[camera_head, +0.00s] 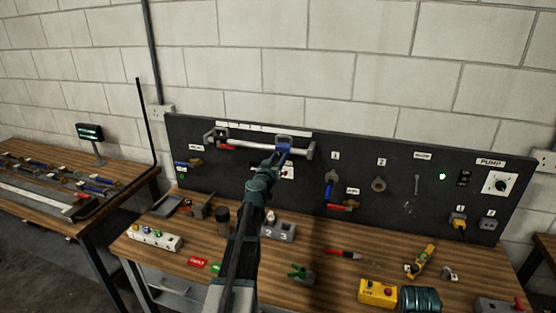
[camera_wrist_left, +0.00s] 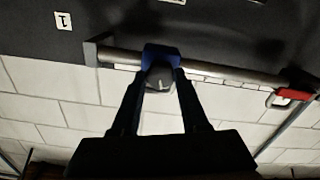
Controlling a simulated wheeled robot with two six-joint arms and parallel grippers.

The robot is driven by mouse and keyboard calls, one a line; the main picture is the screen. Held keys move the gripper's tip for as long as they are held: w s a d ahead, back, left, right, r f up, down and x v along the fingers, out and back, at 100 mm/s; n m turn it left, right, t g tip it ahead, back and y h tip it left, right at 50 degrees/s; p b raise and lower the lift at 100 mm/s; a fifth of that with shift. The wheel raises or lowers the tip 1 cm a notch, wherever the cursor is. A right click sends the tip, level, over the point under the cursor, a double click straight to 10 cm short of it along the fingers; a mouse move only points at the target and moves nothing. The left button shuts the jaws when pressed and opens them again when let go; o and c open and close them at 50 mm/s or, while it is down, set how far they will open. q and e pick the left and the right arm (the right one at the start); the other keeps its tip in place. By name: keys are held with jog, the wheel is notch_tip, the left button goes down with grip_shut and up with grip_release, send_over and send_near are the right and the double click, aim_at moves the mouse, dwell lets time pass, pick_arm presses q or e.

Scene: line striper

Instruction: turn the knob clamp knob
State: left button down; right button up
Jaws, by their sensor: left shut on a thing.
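The knob clamp (camera_head: 284,141) is a blue block on a horizontal metal rail (camera_head: 252,147) at the top of the black panel. In the left wrist view the blue clamp (camera_wrist_left: 161,53) shows with its dark round knob (camera_wrist_left: 160,78), which carries a light mark. My left gripper (camera_head: 281,157) reaches up to the clamp from below. In the left wrist view its two fingers (camera_wrist_left: 162,82) are on either side of the knob and shut on it. The knob is mostly hidden by the gripper in the head view. My right gripper is not in view.
Below, the wooden bench (camera_head: 330,275) carries a yellow box (camera_head: 378,292), a red pen-like tool (camera_head: 343,254) and a green item (camera_head: 299,272).

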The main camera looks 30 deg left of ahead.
pick_arm(q)
jog(key=n, duration=0.5)
jog(key=shift+n, duration=0.3)
jog(key=n, duration=1.2)
jog(key=shift+n, duration=0.3)
jog(key=n, duration=0.5)
jog(key=shift+n, duration=0.5)
jog(key=shift+c, duration=2.1)
grip_release()
jog(key=shift+s, duration=0.1)
